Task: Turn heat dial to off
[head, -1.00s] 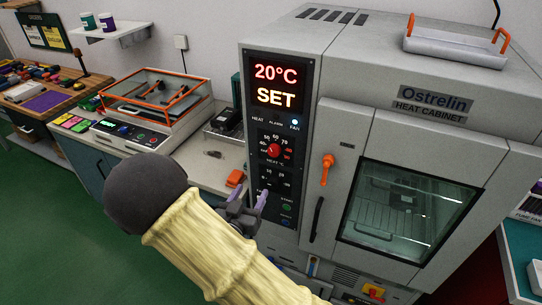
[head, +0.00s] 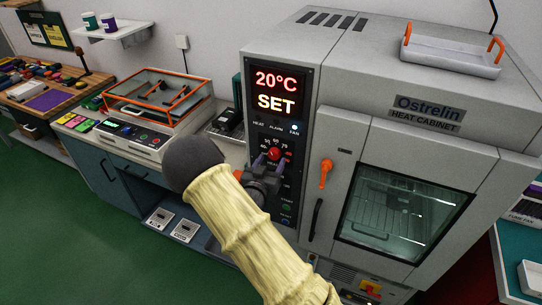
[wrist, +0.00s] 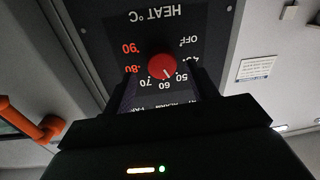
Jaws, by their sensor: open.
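The red heat dial (head: 274,153) is on the black control panel (head: 262,128) of the heat cabinet (head: 430,116). In the wrist view, which is upside down, the dial (wrist: 162,66) sits amid a scale from OFF through 40 to 90. Its pale mark seems to point between 50 and 60. My gripper (head: 271,163) is open in front of the panel, its fingertips just below the dial in the head view. In the wrist view the fingers (wrist: 166,88) stand to either side, and I see no contact with the dial. The display reads 20°C SET.
An orange door handle (head: 326,171) sticks out right of the panel. Buttons (head: 286,208) lie below the dial, partly hidden by my arm. A bench device with an orange-framed lid (head: 157,95) stands to the left. A tray (head: 450,54) is on top of the cabinet.

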